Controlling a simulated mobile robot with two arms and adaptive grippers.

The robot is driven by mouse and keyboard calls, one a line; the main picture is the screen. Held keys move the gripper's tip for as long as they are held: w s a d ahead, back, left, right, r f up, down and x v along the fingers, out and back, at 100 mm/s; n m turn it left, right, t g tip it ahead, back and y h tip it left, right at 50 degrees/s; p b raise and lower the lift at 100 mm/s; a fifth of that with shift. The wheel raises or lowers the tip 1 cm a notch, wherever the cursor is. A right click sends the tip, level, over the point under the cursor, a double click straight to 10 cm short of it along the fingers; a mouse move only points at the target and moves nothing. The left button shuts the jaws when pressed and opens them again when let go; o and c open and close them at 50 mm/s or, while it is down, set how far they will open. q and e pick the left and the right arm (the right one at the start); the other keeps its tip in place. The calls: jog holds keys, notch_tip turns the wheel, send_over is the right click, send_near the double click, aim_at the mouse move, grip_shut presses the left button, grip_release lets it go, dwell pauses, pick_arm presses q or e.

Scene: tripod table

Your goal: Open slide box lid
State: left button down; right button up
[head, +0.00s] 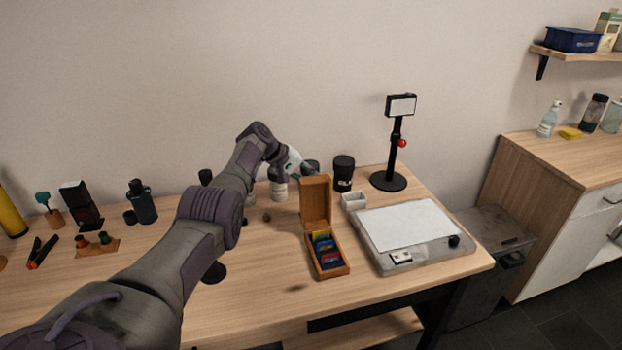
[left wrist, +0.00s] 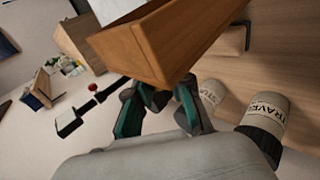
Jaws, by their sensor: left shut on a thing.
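The wooden slide box (head: 346,270) sits on the table with several blue, red and yellow slides in it. Its lid (head: 316,200) stands upright at the back end of the box, so the box is open on top. My left gripper (head: 304,172) is at the upper edge of the lid and partly hidden behind it. In the left wrist view the gripper (left wrist: 160,100) is shut on the lid (left wrist: 160,45), its teal fingers close against the wood. The exact contact is hard to see. My right gripper is not in view.
A light panel (head: 410,226) lies right of the box, with a small white tray (head: 354,201) behind it. A black cup (head: 343,173) and a stand with a screen (head: 397,140) are at the back. White-labelled jars (head: 279,188) stand left of the lid. The table front is clear.

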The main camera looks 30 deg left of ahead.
pick_arm(q)
jog(key=shift+f, duration=0.1)
jog(key=c, duration=1.1)
grip_release()
jog(key=shift+w+a+f, duration=0.1)
jog(key=v, duration=1.2)
